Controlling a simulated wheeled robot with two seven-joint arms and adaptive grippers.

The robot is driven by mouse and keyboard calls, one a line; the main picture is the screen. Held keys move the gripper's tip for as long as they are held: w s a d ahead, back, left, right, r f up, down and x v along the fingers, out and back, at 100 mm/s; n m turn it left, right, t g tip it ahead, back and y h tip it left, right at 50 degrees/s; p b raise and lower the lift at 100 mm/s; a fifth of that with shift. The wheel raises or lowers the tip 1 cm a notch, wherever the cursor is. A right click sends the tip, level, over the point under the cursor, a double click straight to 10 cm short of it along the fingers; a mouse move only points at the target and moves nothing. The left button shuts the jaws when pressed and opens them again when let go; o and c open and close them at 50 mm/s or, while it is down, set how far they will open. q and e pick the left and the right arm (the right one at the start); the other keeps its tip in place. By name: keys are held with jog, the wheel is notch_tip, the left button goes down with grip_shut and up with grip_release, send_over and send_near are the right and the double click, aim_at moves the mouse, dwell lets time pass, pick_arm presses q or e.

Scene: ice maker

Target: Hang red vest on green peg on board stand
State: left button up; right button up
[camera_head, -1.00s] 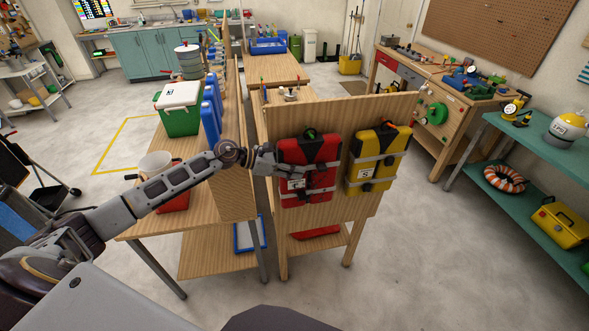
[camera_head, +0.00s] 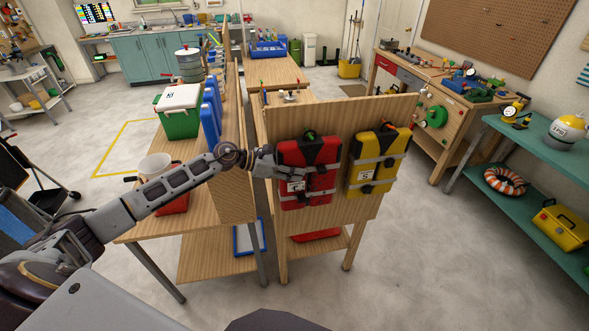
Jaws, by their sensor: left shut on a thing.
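The red vest (camera_head: 312,158) with grey straps and a white label is upright against the front of the wooden board stand (camera_head: 283,118). A green loop or peg (camera_head: 309,135) shows at its top; I cannot tell whether the vest bears on it. My left gripper (camera_head: 284,172) comes in from the left and is shut on the red vest near its left side and label. A yellow vest (camera_head: 377,162) is on the same board to the right, with a dark loop at its top. My right gripper is not in view.
A teal shelf (camera_head: 508,145) stands at the right. The floor between is clear.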

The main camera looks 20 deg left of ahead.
pick_arm(q)
jog(key=o, duration=1.4)
jog(key=shift+w+a, duration=0.2)
jog(key=shift+a, duration=0.15)
jog(key=shift+o, duration=0.2)
jog(key=shift+a, duration=0.15)
jog(key=shift+s+a+r, duration=0.25)
jog(key=shift+a, duration=0.15)
jog(key=shift+c, duration=0.2)
jog(key=shift+o, duration=0.3)
jog(key=v, duration=0.6)
jog(key=shift+s+r, duration=0.3)
jog(key=shift+s, duration=0.1)
jog(key=shift+s+r, duration=0.1)
